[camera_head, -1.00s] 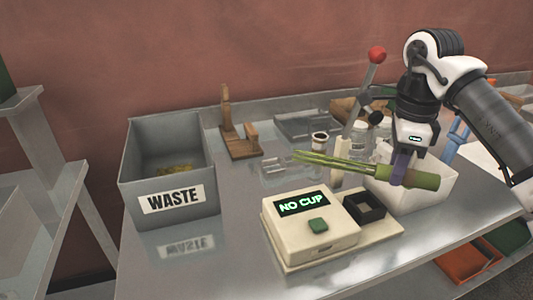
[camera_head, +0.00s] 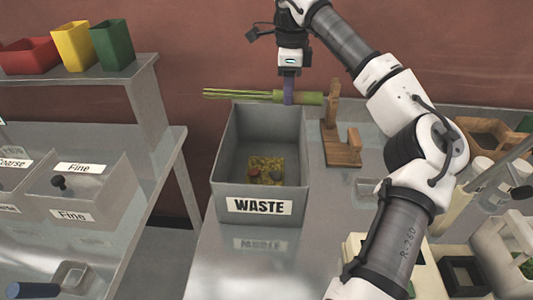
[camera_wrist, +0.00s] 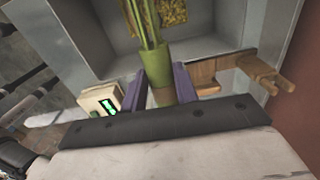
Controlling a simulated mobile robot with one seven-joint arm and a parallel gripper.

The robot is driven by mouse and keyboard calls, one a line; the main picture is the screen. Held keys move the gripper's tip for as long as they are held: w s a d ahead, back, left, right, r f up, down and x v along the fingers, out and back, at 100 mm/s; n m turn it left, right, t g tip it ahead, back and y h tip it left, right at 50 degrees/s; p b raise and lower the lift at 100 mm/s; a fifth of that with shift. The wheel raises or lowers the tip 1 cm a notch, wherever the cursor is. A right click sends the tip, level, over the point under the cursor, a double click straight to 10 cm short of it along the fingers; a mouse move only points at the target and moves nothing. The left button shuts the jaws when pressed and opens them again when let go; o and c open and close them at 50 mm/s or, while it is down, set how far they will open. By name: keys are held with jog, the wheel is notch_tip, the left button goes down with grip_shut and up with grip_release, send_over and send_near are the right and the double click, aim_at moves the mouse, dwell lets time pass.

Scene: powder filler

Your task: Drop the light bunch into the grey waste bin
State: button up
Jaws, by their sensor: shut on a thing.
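The light bunch (camera_head: 250,96), pale green stalks with a thicker green base, is held level in my gripper (camera_head: 289,90). In the head view it lies across the back rim of the grey waste bin (camera_head: 224,160), apparently above it, stalks to the left and base to the right. The bin has a WASTE label and some yellow-green scraps inside. In the wrist view my gripper's purple fingers (camera_wrist: 165,90) are shut around the bunch's green base (camera_wrist: 156,64). The stalks point toward the bin's inside (camera_wrist: 205,30). The exact height above the rim is unclear.
A wooden stand (camera_head: 340,150) stands right of the bin. A shelf at left holds red, yellow and green containers (camera_head: 74,45), with bins labelled Fine (camera_head: 80,200) below. The steel table (camera_head: 240,265) is bare in front of the bin.

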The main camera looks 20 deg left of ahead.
jog(key=shift+w+a, duration=0.15)
jog(key=shift+a, duration=0.95)
jog(key=shift+f, duration=2.85)
jog(key=o, duration=1)
notch_tip(320, 180, up, 14)
jog(key=shift+f+b, duration=0.1)
jog(key=shift+b, duration=0.5)
